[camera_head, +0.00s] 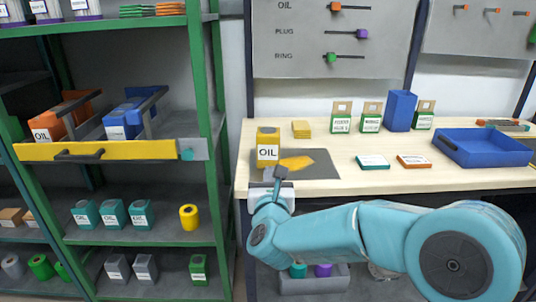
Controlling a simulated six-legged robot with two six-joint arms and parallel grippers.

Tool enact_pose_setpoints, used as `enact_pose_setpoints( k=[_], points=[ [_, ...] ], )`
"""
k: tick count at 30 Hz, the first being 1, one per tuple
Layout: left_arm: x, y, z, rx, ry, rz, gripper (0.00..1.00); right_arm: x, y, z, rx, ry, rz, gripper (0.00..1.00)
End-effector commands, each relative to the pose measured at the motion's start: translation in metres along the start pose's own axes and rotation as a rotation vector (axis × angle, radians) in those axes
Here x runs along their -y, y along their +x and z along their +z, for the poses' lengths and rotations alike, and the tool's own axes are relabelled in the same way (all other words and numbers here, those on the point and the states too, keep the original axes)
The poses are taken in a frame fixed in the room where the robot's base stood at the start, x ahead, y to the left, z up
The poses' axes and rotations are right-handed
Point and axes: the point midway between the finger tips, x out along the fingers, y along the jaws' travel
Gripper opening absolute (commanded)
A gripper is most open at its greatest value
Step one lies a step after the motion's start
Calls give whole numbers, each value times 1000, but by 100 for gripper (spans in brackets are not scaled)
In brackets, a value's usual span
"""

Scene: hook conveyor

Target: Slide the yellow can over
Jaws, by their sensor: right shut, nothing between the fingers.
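The yellow can (268,135) with an OIL label stands upright at the left end of the wooden table, at the left part of a dark grey mat (327,172). A flat yellow patch (308,157) shows on the mat to its right. My right gripper (279,174) is shut and empty at the table's front edge, just below and in front of the can in the picture. I cannot tell whether it touches the can. My left gripper is not in view.
A blue tray (481,162) is at the right. Two flat cards (373,162) lie mid-table. A green-framed shelf (204,120) stands close on the left.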

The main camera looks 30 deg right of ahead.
Motion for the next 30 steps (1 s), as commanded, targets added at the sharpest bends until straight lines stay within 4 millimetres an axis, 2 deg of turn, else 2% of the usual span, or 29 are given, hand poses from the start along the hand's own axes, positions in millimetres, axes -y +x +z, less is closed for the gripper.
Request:
enact_pose_setpoints(
  k=[3,9,15,21,30],
  points=[
    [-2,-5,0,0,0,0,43,1,28,0,-1,-1,-4,0],
    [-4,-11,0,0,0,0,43,0,73,1,-2,0,-1,0],
    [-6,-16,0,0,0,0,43,-1,104,0,-1,1,2,0],
    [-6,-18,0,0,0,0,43,-1,116,0,-1,0,4,0],
    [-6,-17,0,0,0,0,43,-1,117,0,-1,1,4,0]
  ],
)
